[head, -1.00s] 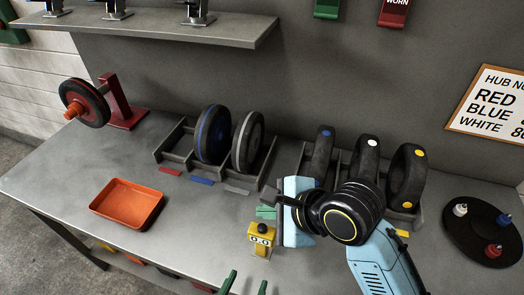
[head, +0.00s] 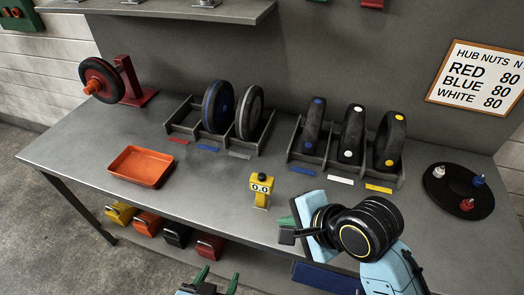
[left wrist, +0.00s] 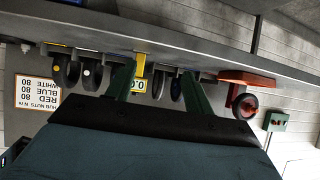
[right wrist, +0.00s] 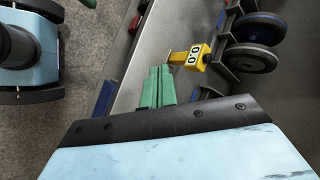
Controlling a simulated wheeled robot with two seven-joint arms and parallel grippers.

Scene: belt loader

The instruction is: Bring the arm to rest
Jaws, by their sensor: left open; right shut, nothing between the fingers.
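My right arm comes in from the lower right of the head view, and its gripper (head: 287,228) is over the front edge of the bench (head: 85,165). Its green fingers (right wrist: 158,87) are shut together in the right wrist view, with nothing between them. My left gripper (head: 216,281) shows only at the bottom edge of the head view, in front of the bench. Its two green fingers stand apart in the left wrist view (left wrist: 160,85), open and empty. A yellow counter block (head: 261,189) stands on the bench, apart from both grippers.
An orange tray (head: 142,167) lies on the left of the bench. Racks with wheels (head: 218,107) and tyres (head: 352,134) stand at the back. A black round plate (head: 459,191) with several nuts is at right. A red stand with a wheel (head: 103,80) is at far left.

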